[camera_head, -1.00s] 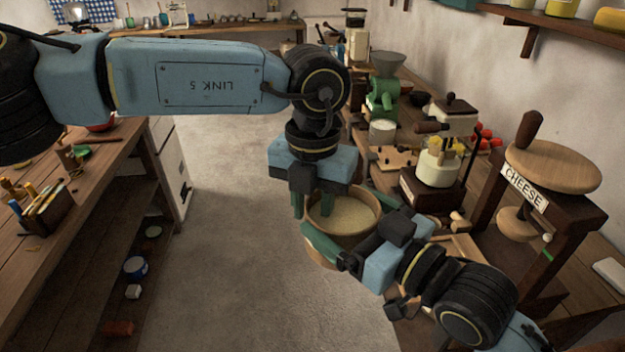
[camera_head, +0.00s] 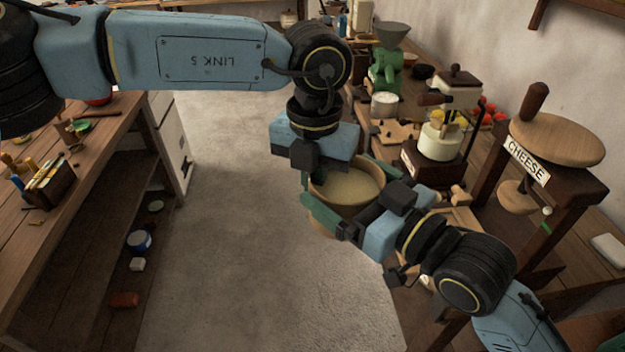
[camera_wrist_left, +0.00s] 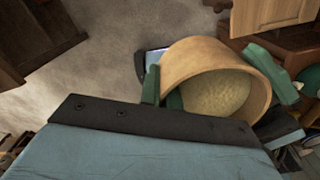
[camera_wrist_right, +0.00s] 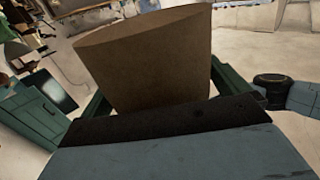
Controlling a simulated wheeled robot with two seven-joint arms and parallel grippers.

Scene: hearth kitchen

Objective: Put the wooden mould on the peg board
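The wooden mould (camera_head: 347,187) is a round, pale, open tub held in the air beside the right bench. My left gripper (camera_head: 312,172) comes down at its left rim, fingers close together about the wall; the left wrist view shows the mould (camera_wrist_left: 255,110) right beside them. My right gripper (camera_head: 325,212) reaches in from the right. In the right wrist view its fingers lie against both sides of the mould (camera_wrist_right: 150,65). A light wooden board with small dark marks (camera_head: 397,132), possibly the peg board, lies on the bench beyond; its details are too small to tell.
A tool holder (camera_head: 48,185) stands on the left bench. The floor between the benches (camera_head: 235,240) is clear.

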